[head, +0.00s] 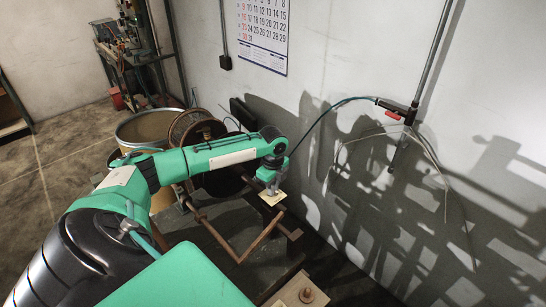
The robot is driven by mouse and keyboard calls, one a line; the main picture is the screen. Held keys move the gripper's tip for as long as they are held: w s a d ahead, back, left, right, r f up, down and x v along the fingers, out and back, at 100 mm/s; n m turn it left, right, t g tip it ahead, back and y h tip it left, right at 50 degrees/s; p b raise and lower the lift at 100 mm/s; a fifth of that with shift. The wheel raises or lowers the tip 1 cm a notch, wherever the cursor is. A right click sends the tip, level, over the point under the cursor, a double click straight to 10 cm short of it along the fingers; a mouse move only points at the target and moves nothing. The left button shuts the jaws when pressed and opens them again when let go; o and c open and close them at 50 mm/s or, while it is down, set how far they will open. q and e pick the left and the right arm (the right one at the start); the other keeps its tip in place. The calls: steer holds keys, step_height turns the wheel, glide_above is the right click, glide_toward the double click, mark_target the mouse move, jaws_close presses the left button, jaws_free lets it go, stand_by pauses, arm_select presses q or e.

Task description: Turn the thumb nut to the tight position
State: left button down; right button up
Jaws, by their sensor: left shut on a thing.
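My left gripper (271,190) points down at a small pale plate (276,199) on the rusty metal frame (240,250). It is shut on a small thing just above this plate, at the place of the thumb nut. The fingers hide the nut almost fully, so its turn position cannot be read. My left arm reaches in from the lower left. My right gripper is not in view.
A spoked wheel (185,133) and a large drum (140,128) stand behind my arm. A round brown knob (306,295) sits on a pale block at the bottom. The wall with a calendar (263,30) and a hanging cable (325,115) is close behind.

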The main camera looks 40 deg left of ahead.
arm_select(q)
steer(key=shift+m, duration=0.8)
steer(key=c, duration=1.5)
jaws_free()
steer(key=shift+r, duration=0.3)
step_height(320, 180, up, 13)
steer(key=b, duration=0.5)
steer(key=shift+r, duration=0.15)
